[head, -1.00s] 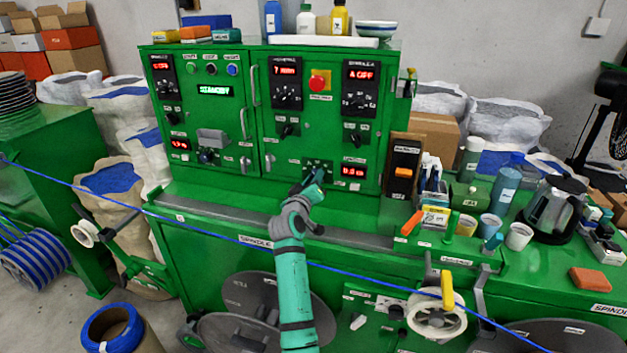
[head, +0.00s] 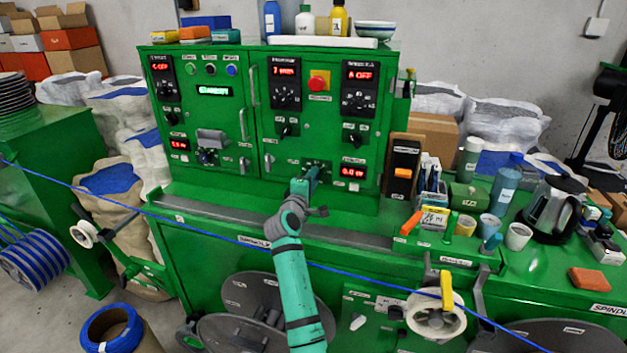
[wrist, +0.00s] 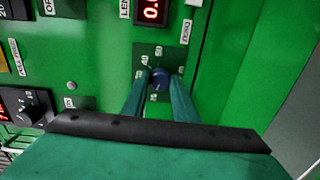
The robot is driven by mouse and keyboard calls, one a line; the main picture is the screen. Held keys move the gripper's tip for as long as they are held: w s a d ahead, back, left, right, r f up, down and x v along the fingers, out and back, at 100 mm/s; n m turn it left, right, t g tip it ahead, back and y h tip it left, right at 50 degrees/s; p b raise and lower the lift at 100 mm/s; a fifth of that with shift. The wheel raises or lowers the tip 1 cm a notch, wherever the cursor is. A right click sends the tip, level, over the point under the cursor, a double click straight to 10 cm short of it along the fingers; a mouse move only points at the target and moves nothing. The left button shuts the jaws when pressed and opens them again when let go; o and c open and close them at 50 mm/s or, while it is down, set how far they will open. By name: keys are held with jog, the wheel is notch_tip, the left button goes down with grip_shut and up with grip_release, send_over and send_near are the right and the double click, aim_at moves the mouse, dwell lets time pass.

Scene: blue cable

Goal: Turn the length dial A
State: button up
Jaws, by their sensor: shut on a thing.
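The length dial is a small dark blue knob (wrist: 159,77) on a panel plate with numbers around it, in the middle of the wrist view. My gripper (wrist: 160,84) has one finger on each side of the knob and is shut on it. In the head view my gripper (head: 313,173) is at the lower right of the green cabinet (head: 220,125) and hides most of the dial. The red length display (wrist: 151,11) is above the knob in the wrist view; it also shows right of my gripper in the head view (head: 352,171).
Another black knob (wrist: 27,106) is at the wrist view's left. A blue cable (head: 385,283) runs across the front of the bench, passing by my arm. Bottles, cups and a kettle (head: 553,212) stand on the bench at right. A black box with an orange switch (head: 403,174) stands nearby.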

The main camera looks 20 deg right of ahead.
jog(key=shift+d+n, duration=0.1)
jog(key=shift+n, duration=0.4)
dwell(0.3)
jog(key=o, duration=1)
jog(key=shift+o, duration=0.2)
jog(key=v, duration=1.1)
jog(key=shift+w, duration=0.1)
